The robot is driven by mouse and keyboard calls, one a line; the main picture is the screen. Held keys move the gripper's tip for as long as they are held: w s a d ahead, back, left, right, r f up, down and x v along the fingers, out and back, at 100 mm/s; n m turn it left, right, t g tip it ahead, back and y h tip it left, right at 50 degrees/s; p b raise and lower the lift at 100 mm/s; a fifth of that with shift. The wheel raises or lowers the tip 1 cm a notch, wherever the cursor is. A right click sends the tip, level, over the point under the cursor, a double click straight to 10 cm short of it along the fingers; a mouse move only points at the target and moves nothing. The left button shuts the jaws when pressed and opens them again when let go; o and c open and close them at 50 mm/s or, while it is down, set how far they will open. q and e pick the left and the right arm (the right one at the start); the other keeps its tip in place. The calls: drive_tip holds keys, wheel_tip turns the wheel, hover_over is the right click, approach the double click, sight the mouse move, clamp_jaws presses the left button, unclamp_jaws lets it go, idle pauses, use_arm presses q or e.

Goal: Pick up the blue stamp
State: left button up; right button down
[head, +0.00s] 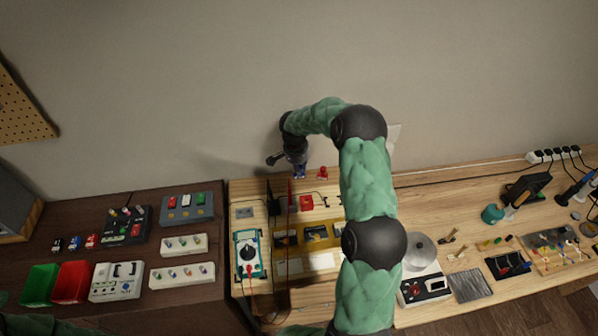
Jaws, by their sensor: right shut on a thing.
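The blue stamp (299,173) is at the back of the light wooden bench, near the wall. My right gripper (297,163) reaches down over it from the end of the green arm and is shut on it. The gripper hides the stamp's upper part. I cannot tell whether the stamp touches the bench or hangs just above it. A red stamp (323,173) stands just to the right, apart from the gripper. My left gripper is not in view.
Green (40,285) and red (71,282) bins stand on the dark left table. A power strip (553,155) lies at the back right. My right arm covers the bench's middle.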

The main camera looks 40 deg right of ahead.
drive_tip(key=s+a+r, duration=0.5)
drive_tip(key=s+r, duration=0.5)
drive_tip(key=s, duration=0.3)
drive_tip(key=shift+a+r+p, duration=0.2)
drive_tip(key=shift+r+p, duration=0.05)
drive_tip(key=shift+p, duration=0.15)
